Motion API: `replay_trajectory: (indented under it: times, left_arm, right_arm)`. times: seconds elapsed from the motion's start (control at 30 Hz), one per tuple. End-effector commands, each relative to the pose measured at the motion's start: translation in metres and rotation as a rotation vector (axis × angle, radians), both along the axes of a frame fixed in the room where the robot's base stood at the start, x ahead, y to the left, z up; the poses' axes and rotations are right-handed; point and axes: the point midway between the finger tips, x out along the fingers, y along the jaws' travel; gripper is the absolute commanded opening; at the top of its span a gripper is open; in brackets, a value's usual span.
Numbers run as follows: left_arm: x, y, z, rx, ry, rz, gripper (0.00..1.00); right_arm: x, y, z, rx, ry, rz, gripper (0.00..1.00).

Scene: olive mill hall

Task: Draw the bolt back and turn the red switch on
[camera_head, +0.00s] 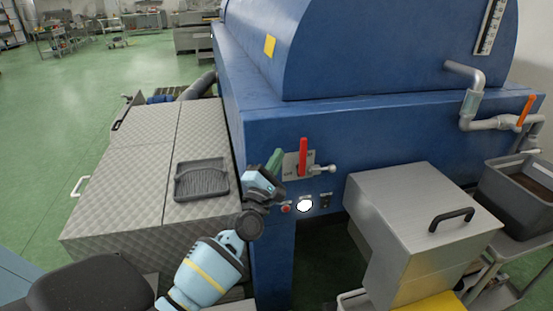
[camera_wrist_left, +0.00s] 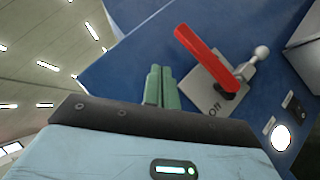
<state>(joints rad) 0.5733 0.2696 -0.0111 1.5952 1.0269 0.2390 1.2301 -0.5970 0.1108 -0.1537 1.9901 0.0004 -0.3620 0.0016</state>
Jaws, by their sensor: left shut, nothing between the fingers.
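The red switch (camera_head: 303,157) is a lever on a grey plate on the blue machine's front; it stands upright in the head view. It also shows in the left wrist view (camera_wrist_left: 207,55), where its plate (camera_wrist_left: 208,88) reads "Off". The bolt (camera_head: 325,169) is a metal rod with a round knob, right of the lever's base; its knob shows in the wrist view (camera_wrist_left: 262,52). I cannot tell how far the bolt is in. My left gripper (camera_head: 275,160), with green fingers (camera_wrist_left: 160,88), is shut and empty, just left of the plate, apart from lever and bolt. My right gripper is out of view.
Below the switch are a small red button (camera_head: 286,208), a lit white round lamp (camera_head: 304,206) and a small black fitting (camera_head: 326,200). A steel box (camera_head: 400,205) with a black handle juts out at the right. A grey tray (camera_head: 202,192) lies on the metal cover at left.

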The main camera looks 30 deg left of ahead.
Motion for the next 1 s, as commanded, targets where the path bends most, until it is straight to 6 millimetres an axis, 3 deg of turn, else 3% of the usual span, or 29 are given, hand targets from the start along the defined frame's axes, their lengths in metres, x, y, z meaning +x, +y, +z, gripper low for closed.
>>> replay_trajectory:
  times: [0.3, 0.5, 0.7, 1.0]
  left_arm:
    - [-0.062, -0.003, -0.001, 0.0, 0.001, 0.0, 0.0]
    - [-0.089, -0.005, -0.001, 0.0, 0.002, 0.0, 0.0]
    - [-0.099, -0.005, -0.001, 0.0, 0.001, 0.0, 0.0]
    - [-0.099, -0.005, 0.0, 0.0, 0.0, 0.001, 0.0]
  right_arm:
    - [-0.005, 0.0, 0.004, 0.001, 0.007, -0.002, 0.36]
    - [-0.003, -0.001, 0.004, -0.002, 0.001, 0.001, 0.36]
    - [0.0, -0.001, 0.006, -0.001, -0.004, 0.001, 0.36]
    - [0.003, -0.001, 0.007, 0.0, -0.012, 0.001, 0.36]
